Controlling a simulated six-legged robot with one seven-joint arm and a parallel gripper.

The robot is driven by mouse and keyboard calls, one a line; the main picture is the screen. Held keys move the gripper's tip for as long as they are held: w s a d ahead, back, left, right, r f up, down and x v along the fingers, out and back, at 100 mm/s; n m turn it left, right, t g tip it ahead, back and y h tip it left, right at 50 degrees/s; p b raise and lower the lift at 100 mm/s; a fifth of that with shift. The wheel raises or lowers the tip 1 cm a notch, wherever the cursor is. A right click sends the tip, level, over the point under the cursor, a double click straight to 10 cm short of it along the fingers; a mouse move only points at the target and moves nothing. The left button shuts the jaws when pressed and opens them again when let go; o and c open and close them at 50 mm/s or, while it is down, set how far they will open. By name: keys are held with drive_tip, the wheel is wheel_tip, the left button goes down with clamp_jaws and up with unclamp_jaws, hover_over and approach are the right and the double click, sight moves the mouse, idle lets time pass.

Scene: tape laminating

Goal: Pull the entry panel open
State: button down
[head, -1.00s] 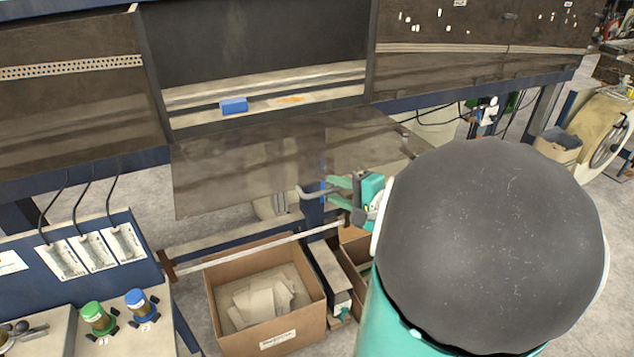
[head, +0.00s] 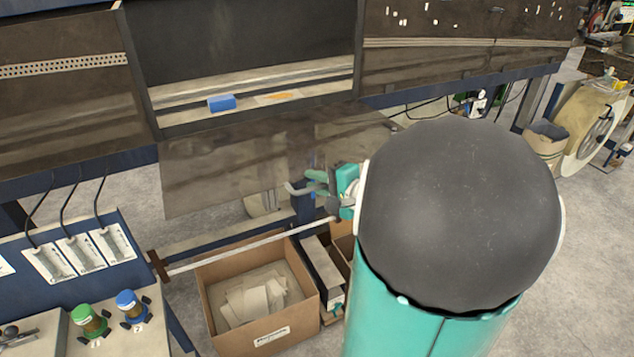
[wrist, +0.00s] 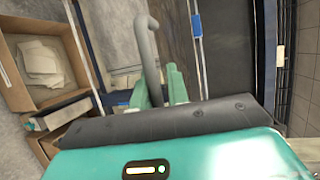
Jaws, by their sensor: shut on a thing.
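The entry panel (head: 215,172) is a dark, see-through sheet. It is swung down and out from the lower edge of the opening (head: 250,50) in the middle of the machine front, so the opening stands uncovered. A grey bent handle (head: 297,189) sits at the panel's outer edge; it also shows in the wrist view (wrist: 148,45), with the panel (wrist: 180,35) beside it. My gripper (head: 322,182) has green fingers and is shut on the handle. In the wrist view the fingers (wrist: 162,88) are around its lower part. My arm hides the panel's right end.
A blue block (head: 221,103) lies on the ledge inside the opening. Below the panel are a cardboard box (head: 265,335) with papers and a white bar (head: 240,249).

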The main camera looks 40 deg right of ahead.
wheel_tip(320, 180, up, 11)
drive_tip(key=w+g, duration=0.1)
drive_tip(key=w, duration=0.1)
drive_tip(key=shift+d+r, duration=0.15)
drive_tip(key=shift+d, duration=0.15)
drive_tip(key=c, duration=1.5)
unclamp_jaws()
drive_tip(key=shift+s, duration=0.1)
drive_tip(key=v, duration=1.3)
drive_tip(key=shift+s+r, duration=0.15)
drive_tip(key=shift+s, duration=0.15)
